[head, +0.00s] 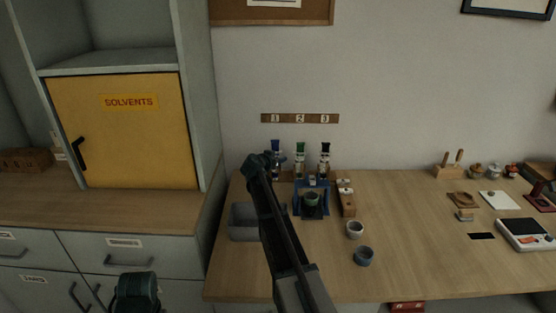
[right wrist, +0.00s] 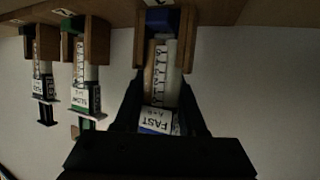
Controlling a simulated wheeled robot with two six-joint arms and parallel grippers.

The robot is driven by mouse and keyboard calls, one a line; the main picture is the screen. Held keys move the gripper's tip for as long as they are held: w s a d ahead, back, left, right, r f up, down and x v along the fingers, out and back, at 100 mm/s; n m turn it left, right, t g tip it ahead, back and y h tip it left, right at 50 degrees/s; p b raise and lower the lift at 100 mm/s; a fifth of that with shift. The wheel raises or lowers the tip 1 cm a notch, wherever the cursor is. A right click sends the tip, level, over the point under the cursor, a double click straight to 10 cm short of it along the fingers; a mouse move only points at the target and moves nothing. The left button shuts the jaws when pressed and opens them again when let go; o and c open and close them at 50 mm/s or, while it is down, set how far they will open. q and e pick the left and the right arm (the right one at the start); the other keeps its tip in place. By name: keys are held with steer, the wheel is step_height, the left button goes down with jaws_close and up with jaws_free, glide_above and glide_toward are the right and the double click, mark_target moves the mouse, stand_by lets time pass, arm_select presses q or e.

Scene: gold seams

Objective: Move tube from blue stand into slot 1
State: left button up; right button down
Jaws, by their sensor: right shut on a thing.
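My right gripper (head: 271,160) is shut on the tube, a syringe-like tube with a blue end (head: 277,146), in front of the wall below the number 1. In the right wrist view the held tube (right wrist: 164,75) has a scale and a label reading FAST. Its blue end lies between two prongs of a wooden holder (right wrist: 143,38); I cannot tell whether it is fully seated. A blue stand (head: 324,194) with a dark cup in it is on the table, right of my arm. Only a dark part of my left arm shows at the lower left; its gripper is out of view.
A green-ended tube (head: 300,150) and a dark-ended tube (head: 325,150) are beside the held one. A number strip (head: 300,118) is above. A grey bin (head: 243,222), a wooden block (head: 346,200) and small cups (head: 355,229) stand nearby.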

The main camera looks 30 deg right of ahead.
stand_by(0.4)
steer(key=shift+c, duration=2)
jaws_free()
steer(key=shift+f, duration=0.3)
steer(key=shift+o, duration=0.6)
steer(key=shift+s+a+r, duration=0.1)
steer(key=shift+p+v, duration=0.75)
steer(key=shift+v, duration=1.65)
